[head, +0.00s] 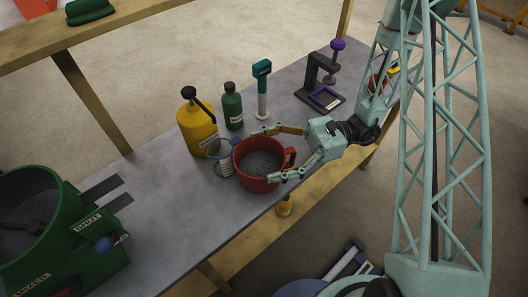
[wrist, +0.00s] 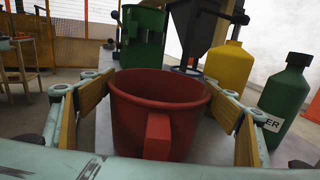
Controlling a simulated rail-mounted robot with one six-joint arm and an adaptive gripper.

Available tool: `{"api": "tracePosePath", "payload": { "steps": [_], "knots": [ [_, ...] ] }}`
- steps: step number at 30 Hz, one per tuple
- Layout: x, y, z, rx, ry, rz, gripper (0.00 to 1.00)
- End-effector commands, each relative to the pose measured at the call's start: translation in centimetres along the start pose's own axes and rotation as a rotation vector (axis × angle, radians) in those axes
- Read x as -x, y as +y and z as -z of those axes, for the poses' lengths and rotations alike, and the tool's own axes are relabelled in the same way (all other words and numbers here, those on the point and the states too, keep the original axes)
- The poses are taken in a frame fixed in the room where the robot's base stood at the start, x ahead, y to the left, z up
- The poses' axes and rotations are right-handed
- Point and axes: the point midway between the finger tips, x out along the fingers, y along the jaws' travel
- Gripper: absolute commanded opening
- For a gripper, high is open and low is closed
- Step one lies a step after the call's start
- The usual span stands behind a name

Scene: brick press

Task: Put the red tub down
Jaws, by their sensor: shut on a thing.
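The red tub (head: 257,184) is upright near the front edge of the grey bench, with grey grainy material (head: 261,162) inside it. My gripper (head: 265,155) has one finger on each side of the tub and is shut on it. In the wrist view, the tub (wrist: 130,120) fills the middle between the two yellow-padded fingers, its handle (wrist: 158,136) facing the camera. The tub's underside is hidden, so I cannot tell whether it touches the bench.
A blue ring-shaped item (head: 223,150) is close to the tub's left. Behind are a yellow jug (head: 197,132), a green bottle (head: 232,108) and a teal-topped tool (head: 262,85). A black press (head: 318,85) stands farther right, a green machine (head: 50,240) at left. Bench surface (head: 165,215) left of the tub is clear.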

Motion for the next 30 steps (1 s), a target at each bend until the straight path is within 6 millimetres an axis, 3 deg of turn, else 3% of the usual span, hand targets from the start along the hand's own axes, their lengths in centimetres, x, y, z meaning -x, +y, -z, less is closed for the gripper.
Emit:
{"api": "tracePosePath", "payload": {
  "steps": [16, 17, 18, 21, 30],
  "knots": [
    [-0.01, 0.02, 0.28, 0.000, -0.002, 0.000, 0.48],
    [-0.01, 0.01, 0.32, 0.000, 0.000, 0.000, 0.83],
    [0.00, 0.01, 0.31, 0.000, 0.000, 0.000, 0.87],
    [0.00, 0.01, 0.30, 0.000, 0.000, 0.000, 0.94],
    [-0.01, 0.01, 0.29, 0.000, 0.000, 0.000, 0.94]
  ]
}}
